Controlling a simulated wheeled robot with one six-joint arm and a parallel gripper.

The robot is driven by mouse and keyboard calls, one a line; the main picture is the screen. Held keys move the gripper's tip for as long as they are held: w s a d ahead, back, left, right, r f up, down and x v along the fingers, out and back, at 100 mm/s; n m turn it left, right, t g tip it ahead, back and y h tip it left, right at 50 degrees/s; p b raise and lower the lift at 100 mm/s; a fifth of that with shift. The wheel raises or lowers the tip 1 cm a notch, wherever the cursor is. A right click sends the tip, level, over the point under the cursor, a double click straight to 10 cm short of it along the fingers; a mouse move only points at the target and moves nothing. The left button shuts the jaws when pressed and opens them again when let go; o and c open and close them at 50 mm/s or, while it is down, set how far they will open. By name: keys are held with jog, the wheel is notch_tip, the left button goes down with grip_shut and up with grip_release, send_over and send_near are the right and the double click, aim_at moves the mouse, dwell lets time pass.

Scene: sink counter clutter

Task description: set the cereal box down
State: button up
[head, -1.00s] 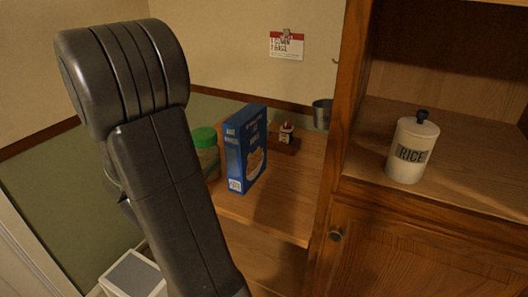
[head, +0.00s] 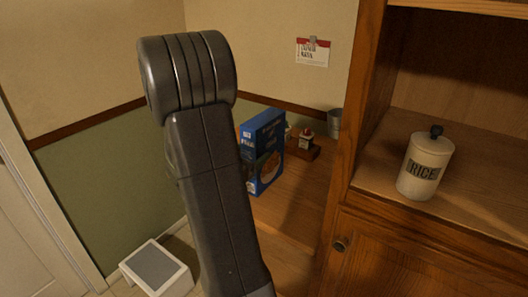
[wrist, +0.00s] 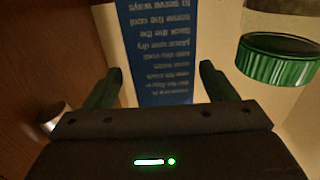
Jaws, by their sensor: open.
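The blue cereal box (head: 263,150) stands upright on the wooden counter in the head view, its left edge close to my arm. In the wrist view its narrow printed blue side (wrist: 162,50) lies ahead, with the lettering upside down. My gripper (wrist: 162,85) is open. Its two dark fingers lie left and right of that blue side in the picture, with visible gaps. I cannot tell how far the box reaches in between them. In the head view my gripper is hidden behind my arm.
A green-lidded jar (wrist: 278,60) is right of the box in the wrist view. A small rack (head: 303,150) and a metal cup (head: 334,122) stand behind the box. A white rice canister (head: 425,165) is on the cabinet shelf. A step stool (head: 155,270) is on the floor.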

jog(key=x, duration=0.2)
jog(key=p+x, duration=0.1)
jog(key=x, duration=0.2)
jog(key=shift+w+a+r, duration=0.1)
jog(key=shift+w+r, duration=0.05)
jog(key=shift+r, duration=0.1)
jog(key=c, duration=1.5)
